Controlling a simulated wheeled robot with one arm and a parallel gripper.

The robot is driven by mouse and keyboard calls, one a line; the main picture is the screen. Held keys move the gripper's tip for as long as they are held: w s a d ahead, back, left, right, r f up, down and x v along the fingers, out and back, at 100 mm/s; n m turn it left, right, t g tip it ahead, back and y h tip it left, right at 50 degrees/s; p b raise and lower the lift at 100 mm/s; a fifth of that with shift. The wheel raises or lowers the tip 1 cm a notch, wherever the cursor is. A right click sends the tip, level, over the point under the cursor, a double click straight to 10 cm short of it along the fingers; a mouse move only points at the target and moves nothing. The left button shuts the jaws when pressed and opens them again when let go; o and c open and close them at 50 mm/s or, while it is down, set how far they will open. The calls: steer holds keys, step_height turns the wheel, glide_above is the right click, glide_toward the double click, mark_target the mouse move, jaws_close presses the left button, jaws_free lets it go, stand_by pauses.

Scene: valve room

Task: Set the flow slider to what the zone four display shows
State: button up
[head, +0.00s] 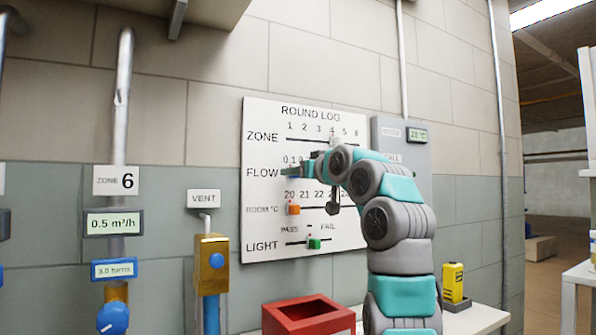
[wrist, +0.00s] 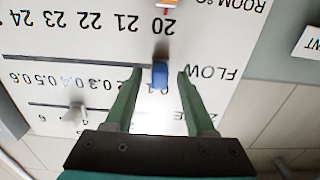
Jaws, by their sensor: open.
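The white ROUND LOG board (head: 262,112) hangs on the wall in the head view. Its FLOW row is partly covered by my arm. My gripper (head: 290,172) is at the left end of that row. In the wrist view, which is upside down, the blue flow slider (wrist: 160,75) stands near the 0.1 mark, between the open fingers of my gripper (wrist: 159,73), with gaps on both sides. The pale zone slider (head: 333,140) is by the 4. The display labelled zone 6 (head: 113,222) reads 0.5 m³/h. I see no display labelled zone four.
Below the FLOW row are an orange room-temperature slider (head: 293,208) at 20 and a green light slider (head: 314,243). A yellow VENT fitting (head: 211,260) and a zone 6 pipe (head: 122,90) with a blue knob (head: 113,318) are left. A red box (head: 308,320) stands below.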

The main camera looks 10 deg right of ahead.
steer(key=shift+c, duration=0.2)
jaws_close()
stand_by(1.1)
